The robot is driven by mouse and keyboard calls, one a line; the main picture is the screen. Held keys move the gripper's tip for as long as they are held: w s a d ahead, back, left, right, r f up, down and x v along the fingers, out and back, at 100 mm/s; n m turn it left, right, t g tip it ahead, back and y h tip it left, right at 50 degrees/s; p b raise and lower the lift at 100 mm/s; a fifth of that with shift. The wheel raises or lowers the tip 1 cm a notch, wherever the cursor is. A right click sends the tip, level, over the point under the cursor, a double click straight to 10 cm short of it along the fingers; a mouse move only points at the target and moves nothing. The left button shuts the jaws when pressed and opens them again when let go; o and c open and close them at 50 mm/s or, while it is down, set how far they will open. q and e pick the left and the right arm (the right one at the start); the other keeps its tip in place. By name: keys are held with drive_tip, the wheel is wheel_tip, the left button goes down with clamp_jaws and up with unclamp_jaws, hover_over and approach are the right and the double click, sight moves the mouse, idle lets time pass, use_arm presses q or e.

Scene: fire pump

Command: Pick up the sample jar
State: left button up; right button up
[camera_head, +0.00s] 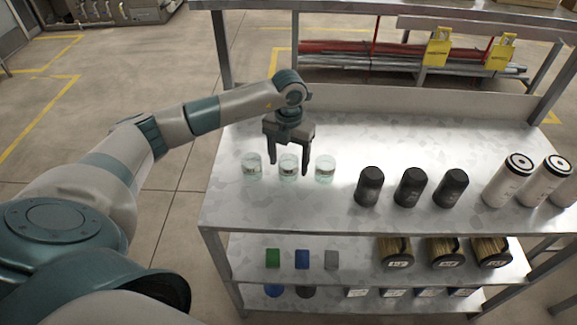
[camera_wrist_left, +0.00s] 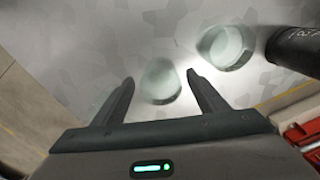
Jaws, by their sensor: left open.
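Three clear glass sample jars stand in a row on the upper metal shelf: the left jar (camera_head: 251,168), the middle jar (camera_head: 288,171) and the right jar (camera_head: 325,171). My left gripper (camera_head: 289,166) is open and points down over the middle jar, with one finger to each side of it in the head view. In the left wrist view, one jar (camera_wrist_left: 160,83) shows between the open fingertips (camera_wrist_left: 159,77), and another jar (camera_wrist_left: 232,50) lies further right. I cannot tell how far the fingertips are from the jar. My right gripper is not in view.
Several black canisters (camera_head: 413,187) and white cylinders (camera_head: 508,180) stand right of the jars. The shelf (camera_head: 350,130) behind the jars is clear. Lower shelves hold small coloured blocks (camera_head: 302,259) and filter-like rolls (camera_head: 444,251). Red pipes (camera_head: 340,48) lie behind the bench.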

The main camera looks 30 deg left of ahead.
use_arm(q)
drive_tip(key=shift+f, duration=1)
drive_tip(key=c, duration=1.2)
